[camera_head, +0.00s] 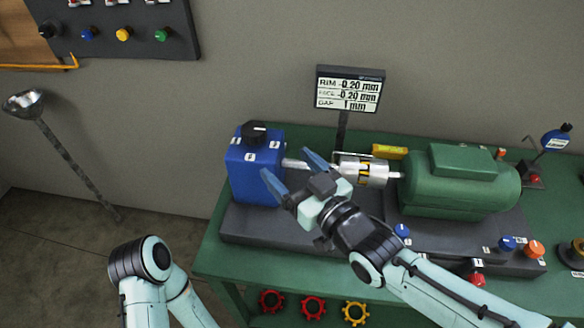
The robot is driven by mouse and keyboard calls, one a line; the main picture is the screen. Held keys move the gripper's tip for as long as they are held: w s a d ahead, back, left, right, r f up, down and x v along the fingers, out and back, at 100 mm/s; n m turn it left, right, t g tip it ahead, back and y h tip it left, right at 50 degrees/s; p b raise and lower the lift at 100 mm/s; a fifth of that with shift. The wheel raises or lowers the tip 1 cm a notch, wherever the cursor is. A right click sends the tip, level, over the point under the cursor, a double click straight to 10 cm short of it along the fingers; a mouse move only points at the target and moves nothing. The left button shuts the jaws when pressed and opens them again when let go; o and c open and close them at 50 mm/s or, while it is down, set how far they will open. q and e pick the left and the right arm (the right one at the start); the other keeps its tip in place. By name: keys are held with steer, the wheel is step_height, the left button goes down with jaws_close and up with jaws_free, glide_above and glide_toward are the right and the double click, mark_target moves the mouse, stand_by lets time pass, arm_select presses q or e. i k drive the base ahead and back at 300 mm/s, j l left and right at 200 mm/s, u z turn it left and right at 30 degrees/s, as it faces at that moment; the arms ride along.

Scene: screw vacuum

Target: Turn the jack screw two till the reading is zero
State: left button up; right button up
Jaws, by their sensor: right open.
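The display (349,90) on a post reads RIM -0.20 mm, a second line that looks like FACE -0.20 mm, and a third line of 1 mm. Several knobs sit around the dark base of the green motor (455,185): a blue knob (402,230), another blue knob (507,243), an orange knob (533,249) and a red knob (477,280). Their labels are too small to read, so I cannot tell which is jack screw two. My right gripper (292,173) is open and empty, in front of the shaft beside the blue box. My left arm shows at lower left; its gripper is out of view.
The blue box (254,170) with a black knob stands left of the silver coupling (362,170). Red and yellow gear-shaped wheels (313,307) show below the green bench (215,262). A floor lamp (24,103) stands left.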

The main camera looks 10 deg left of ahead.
mark_target(476, 278)
steer(key=k, duration=1)
